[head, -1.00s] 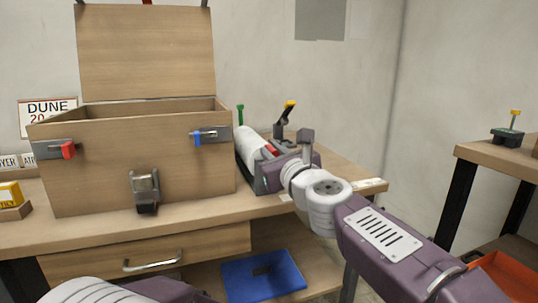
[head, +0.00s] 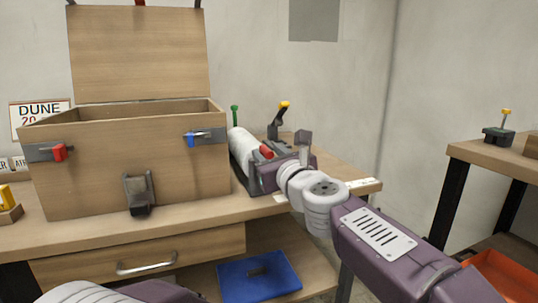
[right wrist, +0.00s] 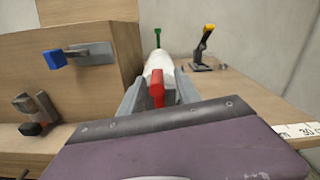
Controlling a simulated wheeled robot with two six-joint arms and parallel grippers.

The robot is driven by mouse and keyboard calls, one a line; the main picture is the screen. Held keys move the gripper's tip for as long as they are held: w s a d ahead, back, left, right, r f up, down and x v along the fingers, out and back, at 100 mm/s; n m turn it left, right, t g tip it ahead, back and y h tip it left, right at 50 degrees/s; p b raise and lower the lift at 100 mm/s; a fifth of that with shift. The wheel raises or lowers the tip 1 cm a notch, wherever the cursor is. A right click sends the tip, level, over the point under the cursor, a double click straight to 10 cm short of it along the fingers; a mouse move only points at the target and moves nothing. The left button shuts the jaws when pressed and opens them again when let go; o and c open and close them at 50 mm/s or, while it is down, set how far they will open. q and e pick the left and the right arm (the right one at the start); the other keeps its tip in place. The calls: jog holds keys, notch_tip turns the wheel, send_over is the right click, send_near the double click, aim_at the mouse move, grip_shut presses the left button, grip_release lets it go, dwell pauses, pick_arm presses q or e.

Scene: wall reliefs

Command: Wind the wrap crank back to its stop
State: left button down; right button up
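The wrap holder, a grey cradle (head: 246,176) with a white roll (head: 240,142), stands on the bench right of the wooden chest. A red handle (head: 267,152) sits at its near end, and a green-knobbed post (head: 234,115) stands upright at its far end. I cannot tell which one is the crank. My right gripper (head: 272,172) is at the near end, close to the red handle. In the right wrist view the red handle (right wrist: 157,88) stands upright just beyond my purple gripper body, which hides the fingertips. My left gripper is out of view.
The open wooden chest (head: 130,165), with red and blue latch handles, stands close left of the holder. A yellow-topped lever (head: 279,118) stands behind to the right. A blue tray (head: 260,280) lies on the shelf below. A second bench (head: 490,158) is at right.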

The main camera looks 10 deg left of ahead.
jog(key=b+v, duration=0.1)
jog(key=v, duration=0.8)
